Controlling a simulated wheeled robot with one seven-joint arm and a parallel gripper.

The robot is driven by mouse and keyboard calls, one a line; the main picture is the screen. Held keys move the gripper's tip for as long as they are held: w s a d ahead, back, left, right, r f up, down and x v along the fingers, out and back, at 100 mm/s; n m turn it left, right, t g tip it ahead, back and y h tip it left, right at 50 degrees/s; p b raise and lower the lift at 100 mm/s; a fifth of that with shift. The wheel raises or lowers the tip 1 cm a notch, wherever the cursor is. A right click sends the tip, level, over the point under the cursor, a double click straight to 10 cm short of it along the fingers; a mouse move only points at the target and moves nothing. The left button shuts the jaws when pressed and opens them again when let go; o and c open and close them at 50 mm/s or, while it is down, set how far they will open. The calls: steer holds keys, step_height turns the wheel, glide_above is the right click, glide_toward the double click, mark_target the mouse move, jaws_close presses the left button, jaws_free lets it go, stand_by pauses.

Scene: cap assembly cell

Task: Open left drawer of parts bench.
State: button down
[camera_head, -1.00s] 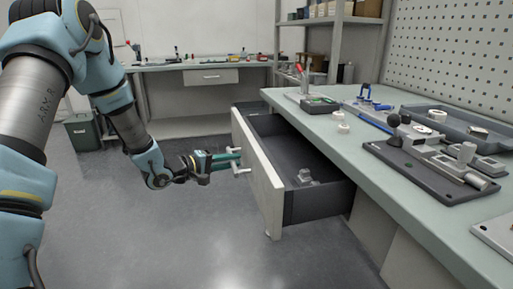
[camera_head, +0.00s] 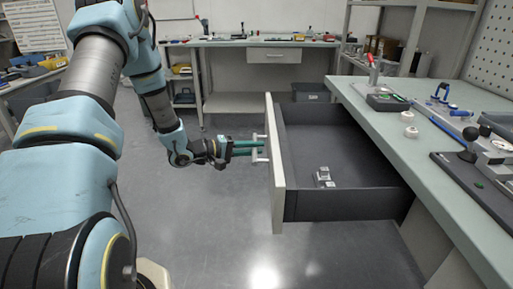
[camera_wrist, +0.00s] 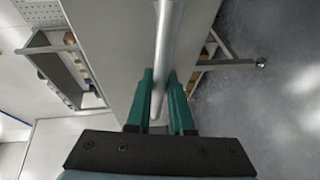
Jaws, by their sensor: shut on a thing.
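The drawer (camera_head: 277,165) of the parts bench stands pulled out from under the bench top, with its dark inside in view. Its pale front faces left toward my arm. A small metal part (camera_head: 323,177) lies on the drawer floor. My gripper (camera_head: 258,147) is at the drawer's outer face, shut on the bar handle (camera_head: 255,158). In the wrist view, the green fingers (camera_wrist: 160,98) lie on either side of the metal bar handle (camera_wrist: 167,45). The drawer's back end is hidden under the bench top.
The bench top (camera_head: 400,150) carries a red-handled clamp (camera_head: 373,72), white round caps (camera_head: 409,124) and dark fixtures (camera_head: 480,165). Another bench (camera_head: 220,44) stands at the back. The grey floor (camera_head: 215,215) left of the drawer is clear.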

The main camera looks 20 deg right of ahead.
steer(key=c, duration=0.8)
jaws_free()
steer(key=shift+a, duration=0.15)
steer(key=a+r, duration=0.2)
steer(key=a, duration=0.8)
steer(key=shift+s+a, duration=0.15)
steer(key=shift+a, duration=0.05)
